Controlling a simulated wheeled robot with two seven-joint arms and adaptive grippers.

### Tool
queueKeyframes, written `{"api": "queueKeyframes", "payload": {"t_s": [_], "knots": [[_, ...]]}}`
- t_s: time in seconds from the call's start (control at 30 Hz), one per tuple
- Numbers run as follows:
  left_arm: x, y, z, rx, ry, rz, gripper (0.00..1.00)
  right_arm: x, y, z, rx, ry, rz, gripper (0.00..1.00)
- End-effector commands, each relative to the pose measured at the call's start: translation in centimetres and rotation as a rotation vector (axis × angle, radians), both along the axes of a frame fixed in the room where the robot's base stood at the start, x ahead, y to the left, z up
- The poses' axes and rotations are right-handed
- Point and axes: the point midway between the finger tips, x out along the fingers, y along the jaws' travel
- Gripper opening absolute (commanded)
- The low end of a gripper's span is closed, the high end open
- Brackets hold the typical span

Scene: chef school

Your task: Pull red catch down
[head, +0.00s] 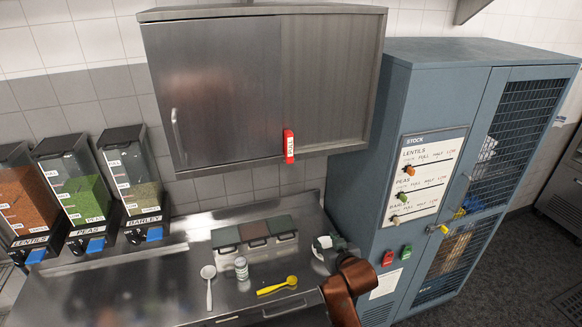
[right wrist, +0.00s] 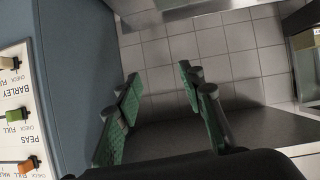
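The red catch (head: 288,146), marked PULL, hangs at the lower edge of the steel wall cabinet (head: 225,85), where the door meets the right panel. Nothing touches it. My right gripper (head: 322,243) is well below it and a little to its right, low over the steel counter. In the right wrist view, its green-padded fingers (right wrist: 159,84) stand apart with nothing between them. The catch cannot be made out in that view. My left gripper is not in view.
A blue locker (head: 395,160) with a stock board (head: 425,180) stands close on the right. Three dispensers (head: 85,190) stand at left. The counter (head: 190,270) holds lidded tubs (head: 255,230), a white spoon (head: 208,285), a shaker (head: 241,268) and a yellow spoon (head: 277,286).

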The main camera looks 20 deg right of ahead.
Motion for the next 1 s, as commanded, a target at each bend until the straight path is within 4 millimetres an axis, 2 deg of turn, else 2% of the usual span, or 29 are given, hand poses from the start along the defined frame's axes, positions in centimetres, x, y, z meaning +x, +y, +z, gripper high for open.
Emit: {"api": "queueKeyframes", "payload": {"t_s": [0.03,0.1,0.2,0.3,0.4,0.5,0.57,1.0], "knots": [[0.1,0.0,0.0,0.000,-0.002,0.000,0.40,2.6,1.1,4.7,0.007,-0.080,0.009,0.36],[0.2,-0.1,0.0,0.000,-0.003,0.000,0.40,5.0,2.2,10.2,0.017,-0.169,0.018,0.36],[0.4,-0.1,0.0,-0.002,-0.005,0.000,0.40,7.4,3.9,17.6,0.035,-0.283,0.032,0.36],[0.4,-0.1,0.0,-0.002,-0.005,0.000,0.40,8.7,5.3,23.4,0.050,-0.369,0.045,0.36],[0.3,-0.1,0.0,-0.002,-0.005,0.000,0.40,9.2,6.2,27.3,0.061,-0.426,0.054,0.36],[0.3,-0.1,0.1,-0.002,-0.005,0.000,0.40,9.5,6.6,29.4,0.066,-0.455,0.058,0.36],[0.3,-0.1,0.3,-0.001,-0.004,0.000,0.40,9.8,6.8,30.0,0.069,-0.463,0.060,0.36],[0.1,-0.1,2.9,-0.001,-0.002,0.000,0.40,15.9,7.0,30.2,0.069,-0.462,0.059,0.36]]}}
